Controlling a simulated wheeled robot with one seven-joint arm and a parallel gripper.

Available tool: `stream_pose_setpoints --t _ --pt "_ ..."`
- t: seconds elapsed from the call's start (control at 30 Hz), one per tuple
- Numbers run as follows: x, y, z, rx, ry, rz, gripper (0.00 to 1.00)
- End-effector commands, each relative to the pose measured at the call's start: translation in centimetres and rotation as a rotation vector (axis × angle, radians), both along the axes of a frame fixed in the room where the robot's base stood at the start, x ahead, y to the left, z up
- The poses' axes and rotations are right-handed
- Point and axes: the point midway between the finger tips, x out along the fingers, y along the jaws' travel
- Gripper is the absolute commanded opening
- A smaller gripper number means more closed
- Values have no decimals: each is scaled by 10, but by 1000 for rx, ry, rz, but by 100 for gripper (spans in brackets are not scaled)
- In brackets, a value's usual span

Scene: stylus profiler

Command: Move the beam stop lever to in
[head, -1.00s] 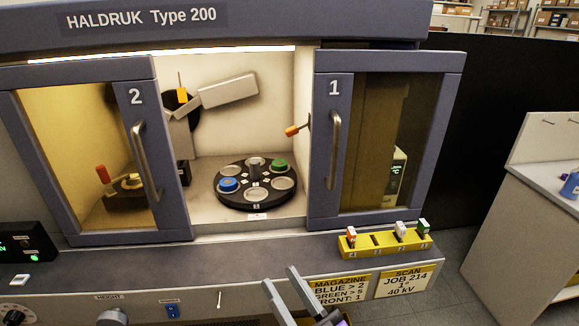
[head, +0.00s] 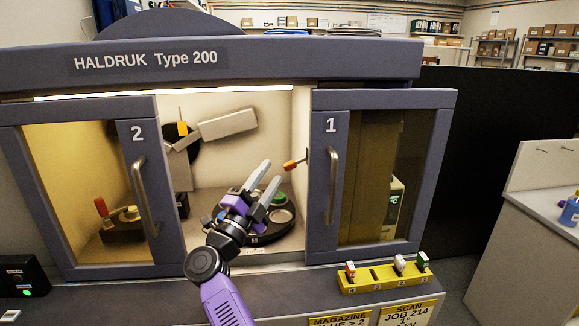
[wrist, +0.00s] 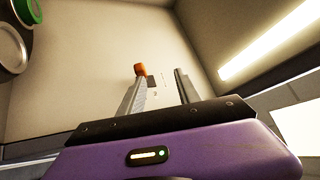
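A lever with an orange knob (head: 291,165) sticks out from the right inner wall of the cabinet, just left of door 1. In the wrist view its orange knob (wrist: 140,70) shows just beyond the left fingertip, by a small dark fitting with marks too small to read. A second orange-handled lever (head: 182,128) is on the back wall, and a red-handled one (head: 101,207) is behind door 2. No label shows which is the beam stop. My gripper (head: 271,177) is open and empty in the opening, left of and slightly below the right-wall lever. No contact is visible.
Door 2 (head: 155,225) and door 1 (head: 325,225) flank the opening. The round carousel (head: 284,232) with a green sample (head: 279,197) lies beneath my gripper, partly hidden. A yellow rack (head: 375,284) holds several small pieces on the front ledge.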

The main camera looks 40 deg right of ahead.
Motion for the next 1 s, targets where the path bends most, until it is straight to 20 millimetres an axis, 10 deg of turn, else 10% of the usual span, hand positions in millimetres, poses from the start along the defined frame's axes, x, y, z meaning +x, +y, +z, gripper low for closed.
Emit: stream_pose_setpoints --t 0.2,1.0 --pt "1 -14 -23 123 40 -96 40" --pt "18 -84 -1 122 42 -97 40"
